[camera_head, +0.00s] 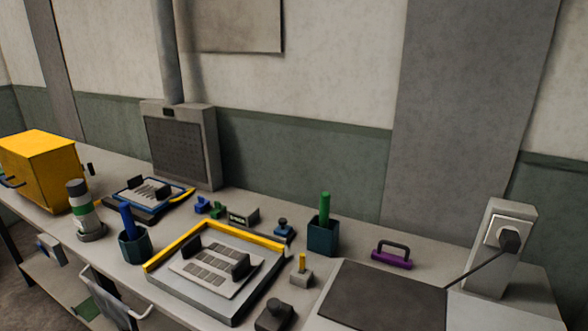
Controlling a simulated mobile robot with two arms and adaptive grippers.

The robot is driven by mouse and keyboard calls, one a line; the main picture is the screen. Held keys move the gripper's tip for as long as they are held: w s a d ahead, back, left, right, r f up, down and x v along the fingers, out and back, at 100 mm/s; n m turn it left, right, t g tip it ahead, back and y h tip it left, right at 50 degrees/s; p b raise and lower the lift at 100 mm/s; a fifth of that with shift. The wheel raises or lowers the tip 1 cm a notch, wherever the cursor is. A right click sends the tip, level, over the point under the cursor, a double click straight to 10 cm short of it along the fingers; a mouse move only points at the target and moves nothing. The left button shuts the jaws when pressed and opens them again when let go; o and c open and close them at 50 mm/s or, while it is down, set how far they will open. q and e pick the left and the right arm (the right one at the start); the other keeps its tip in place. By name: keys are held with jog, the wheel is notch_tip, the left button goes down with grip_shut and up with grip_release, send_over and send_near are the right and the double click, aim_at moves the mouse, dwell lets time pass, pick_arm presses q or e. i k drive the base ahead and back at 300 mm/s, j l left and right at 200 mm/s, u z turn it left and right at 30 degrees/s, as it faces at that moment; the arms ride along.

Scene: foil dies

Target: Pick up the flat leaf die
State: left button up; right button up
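I cannot tell for sure which item is the flat leaf die, as no leaf shape is readable. Small handled pieces are in the head view: a purple block with a dark arched handle (392,257), a blue knobbed piece (283,230), a grey block with a yellow peg (302,272) and a dark knobbed block (274,316) at the front edge. Small blue and green pieces (209,206) lie farther back beside a dark lettered block (243,216). Neither of my grippers is in view.
A yellow-edged tray (222,307) holds a pale plate with black grips; a blue-edged tray (148,211) stands behind it. Cups hold a blue rod (136,246) and a green rod (322,238). A dark mat (385,297), socket post (489,265) and yellow box (47,170) take up space.

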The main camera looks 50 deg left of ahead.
aim_at(149, 193)
jog(key=u, duration=2.55)
jog(key=i+j+z, duration=0.15)
jog(key=j, duration=0.45)
jog(key=i+j+z, duration=0.2)
jog(key=j, duration=0.45)
jog(key=i+j+z, duration=0.15)
jog(key=j, duration=0.55)
jog(key=i+j+z, duration=0.15)
jog(key=j, duration=0.55)
jog(key=i+j+z, duration=0.2)
jog(key=j, duration=0.5)
jog(key=k, duration=0.1)
